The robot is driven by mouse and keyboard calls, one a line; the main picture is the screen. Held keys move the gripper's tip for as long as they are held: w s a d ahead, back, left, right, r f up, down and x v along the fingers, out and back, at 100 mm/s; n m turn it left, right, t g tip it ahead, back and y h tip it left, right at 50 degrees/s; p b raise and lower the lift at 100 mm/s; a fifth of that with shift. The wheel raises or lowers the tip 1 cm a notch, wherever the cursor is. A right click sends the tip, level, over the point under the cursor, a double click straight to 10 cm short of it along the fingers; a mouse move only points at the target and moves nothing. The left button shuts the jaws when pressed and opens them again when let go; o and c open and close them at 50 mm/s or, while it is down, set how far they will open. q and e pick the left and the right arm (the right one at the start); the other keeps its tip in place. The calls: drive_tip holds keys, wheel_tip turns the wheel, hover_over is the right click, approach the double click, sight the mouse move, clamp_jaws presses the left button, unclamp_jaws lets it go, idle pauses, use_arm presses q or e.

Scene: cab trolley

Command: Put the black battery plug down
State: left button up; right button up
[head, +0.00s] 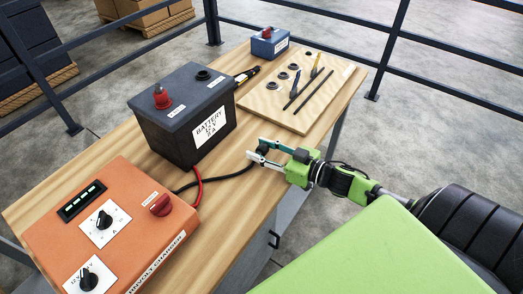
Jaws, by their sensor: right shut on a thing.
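My right gripper (258,151) is over the right edge of the wooden table, just right of the battery. It is shut on the black battery plug (263,148), which shows small and partly hidden between the fingers. A black cable (225,176) runs from the plug back along the table towards the orange charger (115,225). The dark battery (185,115) stands upright with a red plug (162,98) on its left terminal. Its other terminal (203,75) is bare. My left gripper is not in view.
A wooden board (262,98) with black-ringed holes and several slim tools lies behind the gripper. A small blue box (269,43) with a red top stands at the far end. Bare tabletop (215,215) shows beside the charger.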

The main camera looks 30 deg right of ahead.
drive_tip(key=shift+w, duration=0.1)
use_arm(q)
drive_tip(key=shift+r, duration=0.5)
use_arm(e)
drive_tip(key=shift+f, duration=0.25)
drive_tip(key=shift+f, duration=0.2)
drive_tip(key=o, duration=1.2)
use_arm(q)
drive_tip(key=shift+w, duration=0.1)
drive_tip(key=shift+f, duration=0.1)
use_arm(e)
drive_tip(key=shift+f+b, duration=0.2)
drive_tip(key=shift+b, duration=0.3)
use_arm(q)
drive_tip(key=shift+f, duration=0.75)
use_arm(e)
drive_tip(key=v, duration=1.4)
drive_tip(key=shift+r, duration=0.3)
